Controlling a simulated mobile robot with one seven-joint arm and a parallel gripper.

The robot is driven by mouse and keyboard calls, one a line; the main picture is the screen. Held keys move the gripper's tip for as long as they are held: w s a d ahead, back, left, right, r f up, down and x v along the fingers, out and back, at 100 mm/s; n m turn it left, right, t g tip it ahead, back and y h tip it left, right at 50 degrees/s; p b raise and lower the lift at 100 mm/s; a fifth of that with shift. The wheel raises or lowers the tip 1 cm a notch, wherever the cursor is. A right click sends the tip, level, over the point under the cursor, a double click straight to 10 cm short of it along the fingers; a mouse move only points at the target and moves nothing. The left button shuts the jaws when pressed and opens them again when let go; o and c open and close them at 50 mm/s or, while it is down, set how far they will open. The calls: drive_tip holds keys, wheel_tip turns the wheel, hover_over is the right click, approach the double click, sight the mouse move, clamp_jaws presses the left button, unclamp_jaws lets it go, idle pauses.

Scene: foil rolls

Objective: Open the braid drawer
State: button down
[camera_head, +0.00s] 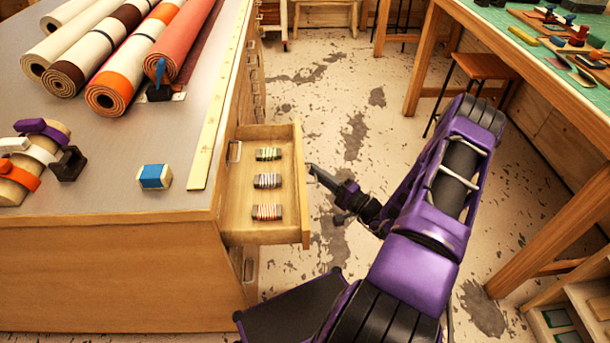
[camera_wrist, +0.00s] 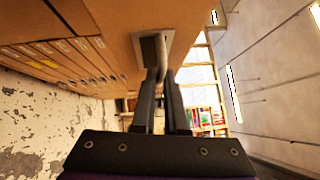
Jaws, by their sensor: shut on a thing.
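The braid drawer (camera_head: 243,226) stands pulled out from the side of the wooden cabinet in the head view. Three small striped braid bundles, the nearest of them red and white (camera_head: 267,212), lie in a row inside it. My gripper (camera_head: 313,172) is at the outer face of the drawer front, level with its middle. In the wrist view the two dark fingers (camera_wrist: 165,88) are shut on the metal drawer handle (camera_wrist: 149,50). The contact is partly hidden by the fingers.
The cabinet top (camera_head: 110,195) carries several rolls, a blue block (camera_head: 155,176) and a long ruler (camera_head: 217,110). A green-topped workbench (camera_head: 530,55) and a stool (camera_head: 484,66) stand at the right. Speckled floor (camera_head: 345,80) lies open between cabinet and bench.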

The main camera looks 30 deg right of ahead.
drive_tip(key=shift+s+d, duration=0.15)
drive_tip(key=shift+d, duration=0.1)
drive_tip(key=c, duration=1)
unclamp_jaws()
drive_tip(key=shift+o, duration=0.2)
drive_tip(key=v, duration=1.7)
drive_tip(key=shift+s, duration=0.15)
